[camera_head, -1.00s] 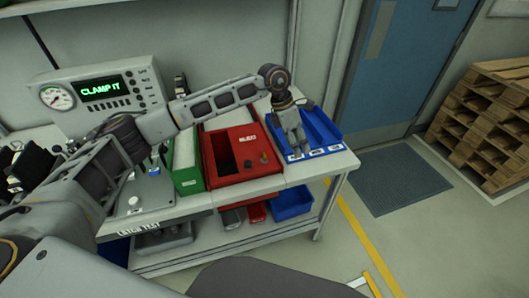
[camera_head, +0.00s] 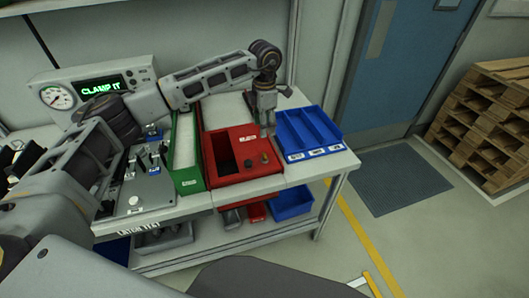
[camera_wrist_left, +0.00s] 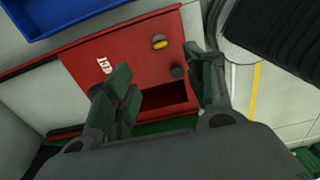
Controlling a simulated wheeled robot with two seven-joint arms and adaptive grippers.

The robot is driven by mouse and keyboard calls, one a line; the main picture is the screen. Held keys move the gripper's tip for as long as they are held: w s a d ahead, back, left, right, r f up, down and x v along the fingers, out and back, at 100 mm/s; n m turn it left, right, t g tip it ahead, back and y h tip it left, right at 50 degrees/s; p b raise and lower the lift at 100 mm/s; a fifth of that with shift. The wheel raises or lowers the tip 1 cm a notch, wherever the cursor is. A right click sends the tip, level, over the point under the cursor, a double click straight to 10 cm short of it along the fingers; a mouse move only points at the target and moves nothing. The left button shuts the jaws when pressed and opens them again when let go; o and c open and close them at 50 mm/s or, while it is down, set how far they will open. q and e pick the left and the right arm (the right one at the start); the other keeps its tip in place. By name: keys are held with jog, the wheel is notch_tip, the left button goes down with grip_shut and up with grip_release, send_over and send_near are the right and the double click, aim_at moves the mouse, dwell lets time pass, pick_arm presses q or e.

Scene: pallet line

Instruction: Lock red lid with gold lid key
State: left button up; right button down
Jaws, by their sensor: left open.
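The red lid (camera_head: 232,174) covers part of a red box on the bench, with a dark opening at its left. It also shows in the left wrist view (camera_wrist_left: 130,62). The gold lid key (camera_wrist_left: 160,43) is a small gold piece on the lid; in the head view it is a small brownish spot (camera_head: 264,158). A dark round knob (camera_wrist_left: 178,72) sits beside it, between key and opening. My left gripper (camera_head: 267,131) is open and empty above the lid's right rear part, fingers pointing down. The wrist view shows its fingers (camera_wrist_left: 157,62) apart. My right gripper is out of view.
A blue divided bin (camera_head: 308,134) stands right of the red box, and a green bin (camera_head: 188,180) stands left. A device with a gauge and a "CLAMP IT" screen (camera_head: 102,86) is at the back left. The lower shelf holds another blue bin (camera_head: 292,204).

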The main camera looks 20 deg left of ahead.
aim_at(264, 154)
pick_arm(q)
notch_tip(264, 154, down, 12)
jog(key=shift+r+p, duration=0.1)
jog(key=shift+p, duration=0.65)
jog(key=shift+f, duration=0.85)
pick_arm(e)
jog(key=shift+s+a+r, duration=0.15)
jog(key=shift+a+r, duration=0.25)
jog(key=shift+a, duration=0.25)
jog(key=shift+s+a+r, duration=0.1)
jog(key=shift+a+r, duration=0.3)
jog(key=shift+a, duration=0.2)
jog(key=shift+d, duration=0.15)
pick_arm(q)
jog(key=shift+c, duration=0.2)
jog(key=c, duration=1)
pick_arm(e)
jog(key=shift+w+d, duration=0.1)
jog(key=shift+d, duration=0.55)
